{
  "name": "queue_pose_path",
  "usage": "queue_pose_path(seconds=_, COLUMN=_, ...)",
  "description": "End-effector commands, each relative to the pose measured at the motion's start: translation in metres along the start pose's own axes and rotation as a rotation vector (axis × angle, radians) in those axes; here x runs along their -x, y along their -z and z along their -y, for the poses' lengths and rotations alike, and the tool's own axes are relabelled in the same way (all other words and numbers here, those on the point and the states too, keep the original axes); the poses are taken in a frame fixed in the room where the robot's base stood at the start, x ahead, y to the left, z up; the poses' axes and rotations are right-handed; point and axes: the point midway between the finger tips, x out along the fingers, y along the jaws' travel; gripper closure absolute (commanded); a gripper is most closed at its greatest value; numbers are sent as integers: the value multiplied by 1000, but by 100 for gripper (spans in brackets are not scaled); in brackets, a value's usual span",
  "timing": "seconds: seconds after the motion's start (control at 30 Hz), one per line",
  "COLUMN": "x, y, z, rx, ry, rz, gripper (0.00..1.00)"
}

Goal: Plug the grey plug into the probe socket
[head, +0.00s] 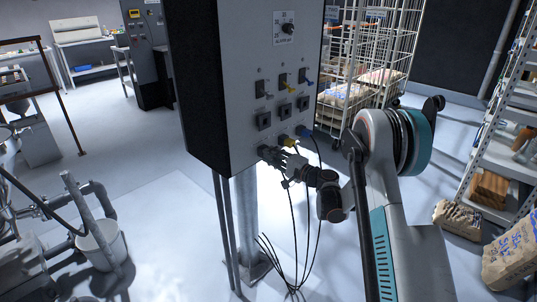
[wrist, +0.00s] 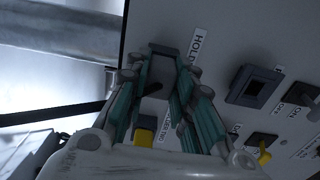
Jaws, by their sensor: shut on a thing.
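In the head view, my gripper (head: 272,156) is at the lower left of the control box's front panel. It is shut on the grey plug (head: 264,150), which is mostly covered by the fingers. In the wrist view, my gripper (wrist: 165,62) has its teal fingers on both sides of a dark grey block (wrist: 172,62), which looks like the plug, close to the panel. The probe socket is hidden behind the plug and fingers. I cannot tell whether the plug is seated in it.
A yellow plug (head: 285,141) and a blue plug (head: 303,131) sit just right of my gripper. Several switches (head: 283,82) and square dark fittings (head: 284,112) are above. Dark cables (head: 294,225) hang to the floor beside the post (head: 247,215). A wire cage (head: 375,60) stands behind.

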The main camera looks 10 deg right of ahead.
Motion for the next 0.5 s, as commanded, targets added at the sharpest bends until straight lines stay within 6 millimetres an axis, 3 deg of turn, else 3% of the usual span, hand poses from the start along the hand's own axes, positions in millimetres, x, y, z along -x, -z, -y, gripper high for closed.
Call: queue_pose_path(seconds=0.5, x=13, y=0, z=0, rx=0, ry=0, rz=0, gripper=100)
